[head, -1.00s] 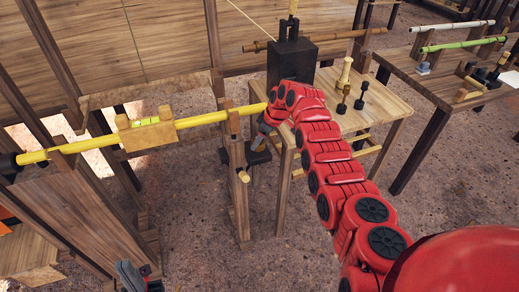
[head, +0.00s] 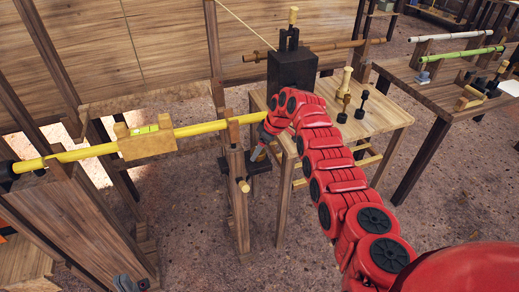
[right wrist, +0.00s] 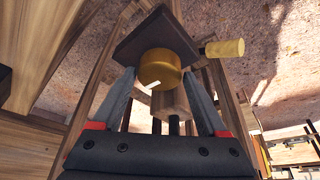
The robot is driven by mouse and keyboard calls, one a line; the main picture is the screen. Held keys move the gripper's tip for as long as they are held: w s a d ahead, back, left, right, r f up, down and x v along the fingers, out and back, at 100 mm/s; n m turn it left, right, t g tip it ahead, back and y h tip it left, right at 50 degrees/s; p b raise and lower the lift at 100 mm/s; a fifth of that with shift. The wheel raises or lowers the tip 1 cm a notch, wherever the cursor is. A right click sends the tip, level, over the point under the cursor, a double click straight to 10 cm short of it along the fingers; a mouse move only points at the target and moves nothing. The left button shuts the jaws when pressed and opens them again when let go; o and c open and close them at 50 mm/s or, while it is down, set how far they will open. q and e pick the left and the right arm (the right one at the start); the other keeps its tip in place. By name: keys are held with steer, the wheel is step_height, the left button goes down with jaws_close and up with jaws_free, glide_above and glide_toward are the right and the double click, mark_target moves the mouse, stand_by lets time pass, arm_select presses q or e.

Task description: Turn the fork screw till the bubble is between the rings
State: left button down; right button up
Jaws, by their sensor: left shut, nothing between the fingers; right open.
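A yellow rod (head: 85,152) runs from a dark holder on the left to a wooden fork post (head: 237,185). A wooden level block (head: 146,146) sits on the rod with a small yellow-green vial (head: 146,129); its bubble and rings are too small to read. In the right wrist view, a round brass-coloured knob (right wrist: 160,69) under a dark plate (right wrist: 152,38) lies between the fingers of my open right gripper (right wrist: 158,80). I cannot tell whether the fingers touch it. My left gripper (head: 127,284) is shut and empty at the bottom edge, partly cut off.
A wooden table (head: 385,118) behind my right arm holds a black block (head: 291,74) and several small pegs. A light peg (right wrist: 226,47) sticks out beside the knob. Another table (head: 437,92) at the right holds green and white rods. Brown floor shows between the stands.

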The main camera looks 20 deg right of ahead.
steer(key=b+v, duration=0.1)
steer(key=v, duration=1.6)
steer(key=shift+r, duration=0.15)
steer(key=shift+s+d, duration=0.1)
steer(key=shift+s, duration=0.05)
